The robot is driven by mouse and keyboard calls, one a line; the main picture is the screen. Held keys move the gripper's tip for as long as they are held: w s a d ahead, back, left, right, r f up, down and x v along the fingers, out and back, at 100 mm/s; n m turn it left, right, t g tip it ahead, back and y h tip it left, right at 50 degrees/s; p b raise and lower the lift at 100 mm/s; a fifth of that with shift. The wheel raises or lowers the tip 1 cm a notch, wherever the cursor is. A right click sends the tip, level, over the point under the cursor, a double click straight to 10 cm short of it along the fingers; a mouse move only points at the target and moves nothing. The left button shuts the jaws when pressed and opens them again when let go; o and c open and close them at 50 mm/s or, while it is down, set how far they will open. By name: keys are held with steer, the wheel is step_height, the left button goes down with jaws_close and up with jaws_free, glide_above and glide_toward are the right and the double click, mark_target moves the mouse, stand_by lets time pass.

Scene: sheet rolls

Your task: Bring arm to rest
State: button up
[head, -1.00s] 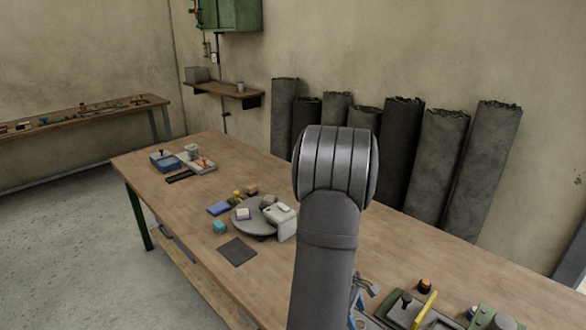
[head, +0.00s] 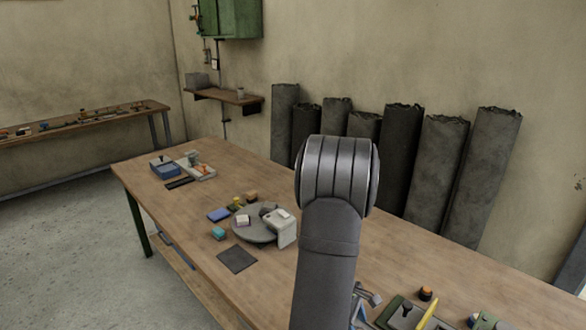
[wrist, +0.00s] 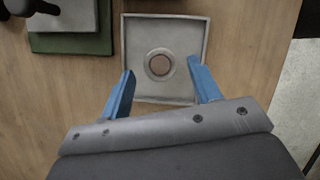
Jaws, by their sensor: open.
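My gripper (wrist: 161,88) is open in the wrist view, its two blue fingers spread apart with nothing between them but the view of a grey square tray (wrist: 132,60) below. The tray has a raised rim and a round ring with a brown centre. I cannot tell the exact height of the fingers over the tray. In the head view my arm rises in the middle foreground, and part of my gripper (head: 366,300) shows low beside it, mostly hidden behind the arm.
A wooden table (head: 330,265) runs across the view. On it are a round grey turntable (head: 254,230) with small blocks around it, a dark square mat (head: 237,259) and a blue box (head: 165,167). Dark sheet rolls (head: 401,155) lean on the wall. A green block (wrist: 70,42) lies beside the tray.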

steer(key=shift+x, duration=1)
step_height(320, 180, up, 4)
steer(key=shift+w+r, duration=0.1)
steer(key=s+d+r, duration=0.7)
steer(key=s, duration=0.3)
steer(key=w+d+n+t, duration=0.1)
steer(key=w+d+n, duration=0.15)
steer(key=d, duration=0.55)
steer(key=w+d+n+t, duration=0.15)
steer(key=w+d, duration=0.25)
steer(key=d, duration=0.4)
steer(key=shift+g, duration=0.35)
step_height(320, 180, down, 10)
steer(key=shift+w+r, duration=0.15)
steer(key=shift+r, duration=0.05)
steer(key=shift+r+h, duration=0.3)
steer(key=shift+r, duration=0.3)
step_height(320, 180, up, 9)
steer(key=s+a+m+g, duration=0.1)
steer(key=s+a+m, duration=0.1)
steer(key=a, duration=0.8)
steer(key=shift+s+a+f, duration=0.2)
steer(key=shift+s+a, duration=0.2)
steer(key=shift+s, duration=0.2)
